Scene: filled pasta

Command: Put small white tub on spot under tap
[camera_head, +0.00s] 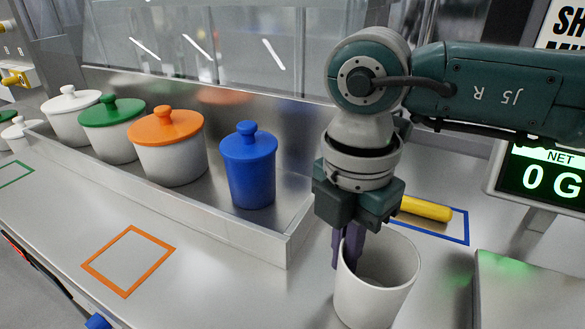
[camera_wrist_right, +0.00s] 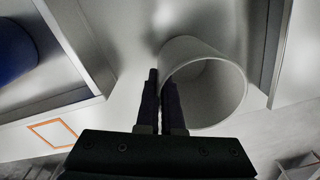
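A plain white tub (camera_head: 367,297) without a lid is at the lower right of the head view, below my right gripper (camera_head: 347,262). My right gripper points down at the tub's left rim, its dark purple fingers close together. In the right wrist view the fingers (camera_wrist_right: 161,78) straddle the near side wall of the tub (camera_wrist_right: 236,92), one outside and one over the opening. They look shut on that wall. I cannot tell whether the tub's base touches the counter. A brass tap (camera_head: 14,78) shows at the far left edge; no spot under it is clearly visible. My left gripper is out of view.
A metal tray (camera_head: 262,236) behind holds several lidded pots, with a blue pot (camera_head: 250,172) nearest the tub. Orange (camera_head: 129,261) and green outlines mark the counter. A yellow-handled tool (camera_head: 426,208) and a scale display (camera_head: 548,180) stand right. The front counter is mostly clear.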

